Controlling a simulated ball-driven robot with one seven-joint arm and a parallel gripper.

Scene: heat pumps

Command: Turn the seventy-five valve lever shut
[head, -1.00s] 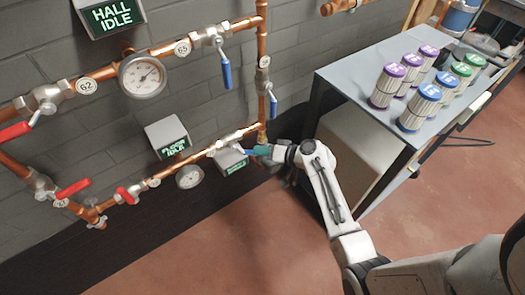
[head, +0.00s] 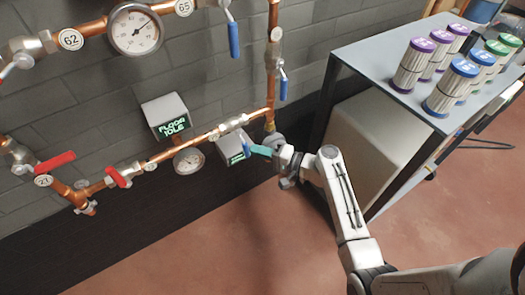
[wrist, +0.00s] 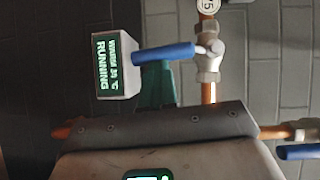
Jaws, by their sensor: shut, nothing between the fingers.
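The seventy-five valve (wrist: 208,60) is in the wrist view, with its round tag (wrist: 207,5) partly cut off at the top edge. Its blue lever (wrist: 165,52) points left, crosswise to the copper pipe. In the head view the lever (head: 246,150) is small and points down from the lower pipe, beside a display box. My gripper (head: 258,150) is shut and empty, with teal fingers close to the right of the lever. In the wrist view the fingers (wrist: 157,90) show just below the lever, partly hidden; I cannot tell whether they touch it.
The display box (wrist: 115,66) reads RUNNING, close to the lever's end. Another blue-levered valve (wrist: 300,132) is at the wrist view's right edge. A grey table (head: 385,80) with several canisters stands right of my arm. Red levers (head: 55,162) are on the left pipes. The floor in front is clear.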

